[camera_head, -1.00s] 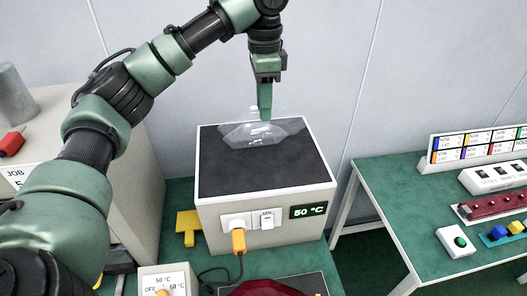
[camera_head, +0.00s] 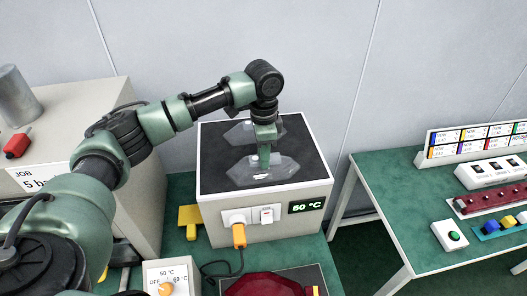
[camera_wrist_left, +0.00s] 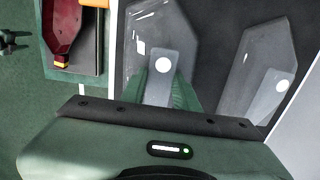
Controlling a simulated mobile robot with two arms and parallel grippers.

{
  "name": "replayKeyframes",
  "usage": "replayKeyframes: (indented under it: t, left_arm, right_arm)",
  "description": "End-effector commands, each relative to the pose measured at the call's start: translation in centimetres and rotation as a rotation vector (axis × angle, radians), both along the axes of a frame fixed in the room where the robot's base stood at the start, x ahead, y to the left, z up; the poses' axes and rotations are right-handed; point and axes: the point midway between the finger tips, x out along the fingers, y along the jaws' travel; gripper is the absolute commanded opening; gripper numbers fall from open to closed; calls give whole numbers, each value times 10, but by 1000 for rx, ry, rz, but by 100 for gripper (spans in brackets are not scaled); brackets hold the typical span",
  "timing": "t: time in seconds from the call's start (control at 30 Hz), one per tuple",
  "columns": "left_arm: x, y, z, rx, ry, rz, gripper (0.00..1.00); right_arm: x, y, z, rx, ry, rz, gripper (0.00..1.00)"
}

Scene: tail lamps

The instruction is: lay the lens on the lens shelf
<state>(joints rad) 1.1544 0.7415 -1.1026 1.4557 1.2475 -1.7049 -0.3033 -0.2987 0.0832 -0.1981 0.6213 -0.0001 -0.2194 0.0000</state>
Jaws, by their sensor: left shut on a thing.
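My left gripper (camera_head: 264,160) is shut on a clear, angular lens (camera_head: 262,176) over the front part of a white box's dark top (camera_head: 215,178). The held lens also shows in the left wrist view (camera_wrist_left: 183,30), with its tab between my green fingers. Whether it touches the dark top I cannot tell. A second clear lens (camera_head: 238,133) is at the back of the dark top, partly hidden by my gripper. In the left wrist view this second lens (camera_wrist_left: 262,50) is to the right of the held one, apart from it. My right gripper is not in view.
The box front has a 50 °C display (camera_head: 307,207) and an orange plug (camera_head: 239,235). A red housing (camera_head: 262,286) lies in front, beside a dial box (camera_head: 166,278). A green table (camera_head: 385,205) at right carries a sign board (camera_head: 475,145) and several parts.

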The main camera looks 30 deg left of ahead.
Motion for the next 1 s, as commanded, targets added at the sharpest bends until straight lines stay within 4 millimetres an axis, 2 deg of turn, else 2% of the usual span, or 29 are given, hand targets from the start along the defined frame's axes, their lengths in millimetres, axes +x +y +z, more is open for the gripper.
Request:
replayKeyframes:
  t: [0.3, 0.33, 0.4, 0.8, 0.87, 1.0]
  left_arm:
    - [0, 0, -3, 0, 0, 0, 0]
    - [0, 0, -2, 1, -1, 0, 38]
    - [0, 0, -2, 1, -1, 0, 52]
    - [1, 0, 4, -1, -4, -1, 52]
    - [1, 0, 10, 0, -5, -1, 52]
    - [2, -1, 36, -2, -6, -2, 52]
  right_arm:
    - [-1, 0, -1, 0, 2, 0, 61]
    - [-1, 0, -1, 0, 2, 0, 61]
    - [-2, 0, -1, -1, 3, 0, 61]
    - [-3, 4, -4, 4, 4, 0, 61]
    - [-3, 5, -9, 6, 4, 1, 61]
    - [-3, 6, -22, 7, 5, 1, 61]
